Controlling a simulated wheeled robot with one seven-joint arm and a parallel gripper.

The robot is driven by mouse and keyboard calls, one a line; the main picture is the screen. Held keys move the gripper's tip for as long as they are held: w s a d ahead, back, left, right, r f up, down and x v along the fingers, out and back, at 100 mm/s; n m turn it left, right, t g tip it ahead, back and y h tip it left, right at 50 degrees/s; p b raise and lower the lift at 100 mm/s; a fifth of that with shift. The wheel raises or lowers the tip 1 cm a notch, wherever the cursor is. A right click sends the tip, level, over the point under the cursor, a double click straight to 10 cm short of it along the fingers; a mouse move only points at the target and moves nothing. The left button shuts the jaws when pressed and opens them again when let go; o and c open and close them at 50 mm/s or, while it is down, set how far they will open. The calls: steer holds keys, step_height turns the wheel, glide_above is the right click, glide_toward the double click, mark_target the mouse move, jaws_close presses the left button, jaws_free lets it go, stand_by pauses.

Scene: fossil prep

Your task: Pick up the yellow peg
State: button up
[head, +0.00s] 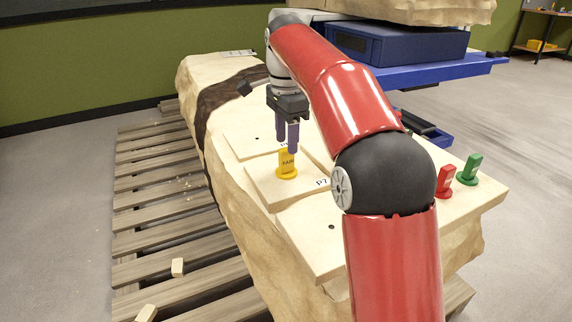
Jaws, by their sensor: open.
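The yellow peg (286,164) stands upright on a pale board on top of the big plaster block (230,187). It has a round flanged base and dark lettering on its upper part. My gripper (287,147) points down with its two purple fingers open. The fingertips are at or just above the top of the peg in the picture. I cannot tell whether they touch it or how far in front or behind they are. My red arm hides part of the block to the right.
A red peg (442,182) and a green peg (469,169) stand on the block's right end, beyond my arm. Wooden pallet slats (165,228) lie under the block, with small wood pieces (178,267) on them. A blue cart (440,72) stands behind.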

mark_target(286, 149)
steer(key=f, duration=0.2)
steer(key=f+b, duration=0.2)
steer(key=f, duration=0.1)
steer(key=shift+s+f, duration=0.3)
steer(key=shift+f, duration=0.05)
jaws_close()
